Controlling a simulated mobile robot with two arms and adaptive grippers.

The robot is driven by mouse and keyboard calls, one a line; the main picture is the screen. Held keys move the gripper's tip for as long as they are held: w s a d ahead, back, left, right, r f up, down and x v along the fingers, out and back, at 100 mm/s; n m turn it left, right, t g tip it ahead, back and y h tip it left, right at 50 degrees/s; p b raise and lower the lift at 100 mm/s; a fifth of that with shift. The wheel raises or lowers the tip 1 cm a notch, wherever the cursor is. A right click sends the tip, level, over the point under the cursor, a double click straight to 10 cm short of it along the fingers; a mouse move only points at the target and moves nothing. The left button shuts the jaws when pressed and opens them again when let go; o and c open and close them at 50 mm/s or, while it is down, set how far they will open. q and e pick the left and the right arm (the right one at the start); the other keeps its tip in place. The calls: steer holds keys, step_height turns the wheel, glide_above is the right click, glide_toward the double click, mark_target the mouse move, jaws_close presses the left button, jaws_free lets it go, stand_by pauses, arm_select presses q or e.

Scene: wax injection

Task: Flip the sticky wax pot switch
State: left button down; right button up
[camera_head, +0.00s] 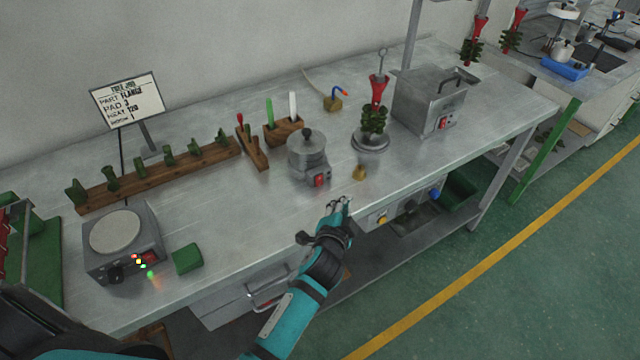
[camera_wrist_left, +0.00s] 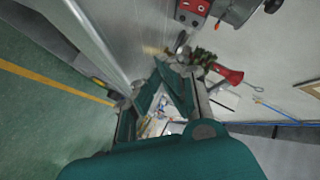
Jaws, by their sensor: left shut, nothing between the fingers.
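A small round metal pot (camera_head: 307,160) with a dark lid knob stands near the front edge of the bench in the head view. A red switch (camera_head: 319,181) is on its front base. A red switch (camera_wrist_left: 193,7) also shows at the top of the left wrist view. My left gripper (camera_head: 340,205) is at the bench's front edge, in front and slightly right of the pot, apart from its switch. Its fingers are shut and empty; they also show in the left wrist view (camera_wrist_left: 165,80). My right gripper is not seen.
A boxy metal unit (camera_head: 430,101) with a red switch stands at right. A red and green wax tree (camera_head: 375,110) on a round base and a small brass piece (camera_head: 359,173) are nearby. A hotplate (camera_head: 120,241) and green block (camera_head: 187,259) are at left.

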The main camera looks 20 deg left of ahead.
mark_target(330, 199)
arm_select(q)
steer(key=shift+w+a+f, duration=0.2)
steer(key=shift+w+a, duration=0.75)
steer(key=shift+a, duration=0.25)
steer(key=shift+w+a+f, duration=0.2)
steer(key=shift+w+a, duration=0.7)
steer(key=shift+a, duration=0.3)
steer(key=shift+w+a, duration=0.1)
steer(key=shift+w+a, duration=0.2)
steer(key=shift+w+a, duration=0.15)
steer(key=shift+a, duration=0.15)
stand_by(0.3)
steer(key=shift+d, duration=0.15)
steer(key=shift+s+d+p, duration=0.35)
steer(key=shift+s+d, duration=0.1)
steer(key=shift+d, duration=0.05)
